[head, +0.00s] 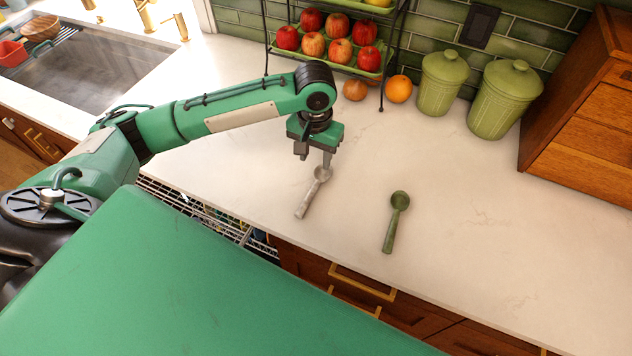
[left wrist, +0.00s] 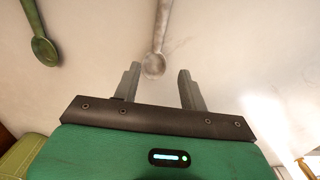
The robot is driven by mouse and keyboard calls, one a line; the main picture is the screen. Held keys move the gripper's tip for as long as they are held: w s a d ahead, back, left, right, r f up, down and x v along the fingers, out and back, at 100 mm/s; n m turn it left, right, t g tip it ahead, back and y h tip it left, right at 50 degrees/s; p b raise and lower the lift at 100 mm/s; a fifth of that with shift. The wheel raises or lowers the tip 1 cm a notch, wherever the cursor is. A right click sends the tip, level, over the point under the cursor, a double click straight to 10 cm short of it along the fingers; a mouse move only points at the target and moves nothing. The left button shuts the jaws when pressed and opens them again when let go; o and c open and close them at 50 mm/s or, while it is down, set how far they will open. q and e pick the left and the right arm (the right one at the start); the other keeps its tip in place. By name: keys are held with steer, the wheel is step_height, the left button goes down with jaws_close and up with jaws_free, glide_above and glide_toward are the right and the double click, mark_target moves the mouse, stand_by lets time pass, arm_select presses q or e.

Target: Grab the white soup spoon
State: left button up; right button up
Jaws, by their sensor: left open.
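The white soup spoon (head: 309,196) lies on the pale countertop, its bowl toward the wall and its handle toward the front edge. In the left wrist view the spoon's bowl (left wrist: 153,66) shows just beyond and between my two finger tips. My left gripper (head: 314,158) is open and empty, pointing down above the bowl end of the spoon. Its fingers (left wrist: 157,77) are spread apart in the left wrist view. I cannot tell the exact height of the fingertips over the counter. My right gripper is not in view.
A green spoon (head: 395,222) lies to the right on the countertop (head: 480,245). A wooden cabinet (head: 590,110) stands right, a sink (head: 85,65) left. An open dishwasher rack (head: 200,209) is below the edge.

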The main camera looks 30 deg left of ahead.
mark_target(316, 183)
arm_select(q)
step_height(316, 183, down, 3)
steer(key=shift+f, duration=0.2)
steer(key=shift+s+d+f+p, duration=0.1)
steer(key=shift+d+f+p, duration=0.05)
steer(key=shift+f+p, duration=0.4)
steer(key=f, duration=0.1)
steer(key=f+p, duration=0.1)
steer(key=f, duration=0.1)
steer(key=shift+s+d+f, duration=0.15)
steer(key=shift+s+f, duration=0.05)
steer(key=shift+f, duration=0.45)
steer(key=c, duration=0.8)
jaws_close()
